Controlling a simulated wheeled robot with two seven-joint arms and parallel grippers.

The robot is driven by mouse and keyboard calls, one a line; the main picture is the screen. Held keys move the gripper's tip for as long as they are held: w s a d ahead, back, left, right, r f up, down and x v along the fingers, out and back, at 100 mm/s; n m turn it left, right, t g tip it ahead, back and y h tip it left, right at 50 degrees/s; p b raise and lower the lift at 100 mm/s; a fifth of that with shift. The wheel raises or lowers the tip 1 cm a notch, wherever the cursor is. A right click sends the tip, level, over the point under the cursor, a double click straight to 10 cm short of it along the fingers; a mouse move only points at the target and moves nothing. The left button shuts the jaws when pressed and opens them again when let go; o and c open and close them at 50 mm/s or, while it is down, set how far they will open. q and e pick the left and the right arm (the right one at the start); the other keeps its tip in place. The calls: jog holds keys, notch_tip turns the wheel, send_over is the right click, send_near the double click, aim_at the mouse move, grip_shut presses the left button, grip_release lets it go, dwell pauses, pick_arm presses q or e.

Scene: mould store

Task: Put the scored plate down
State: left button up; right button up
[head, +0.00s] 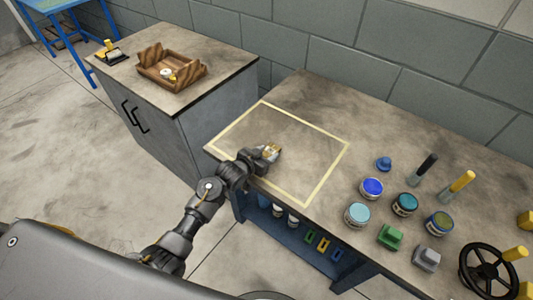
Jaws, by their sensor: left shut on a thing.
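My left gripper (267,153) reaches in over the workbench (310,98), above the square outlined in pale yellow tape (328,179). It is shut on a small pale and yellow thing (272,149), which I take to be the scored plate. Most of the thing is hidden by the jaws, and its scoring is too small to make out. I cannot tell whether it touches the bench top. My right gripper is not in view.
Inside the taped square the bench is otherwise clear. To its right stand several paint tins (372,188), a green block (390,237), a grey block (426,258) and a black handwheel (488,270). A grey cabinet (208,102) at left bears a wooden tray (190,82).

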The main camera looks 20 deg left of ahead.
pick_arm(q)
jog(key=shift+f, duration=0.1)
jog(key=o, duration=1.3)
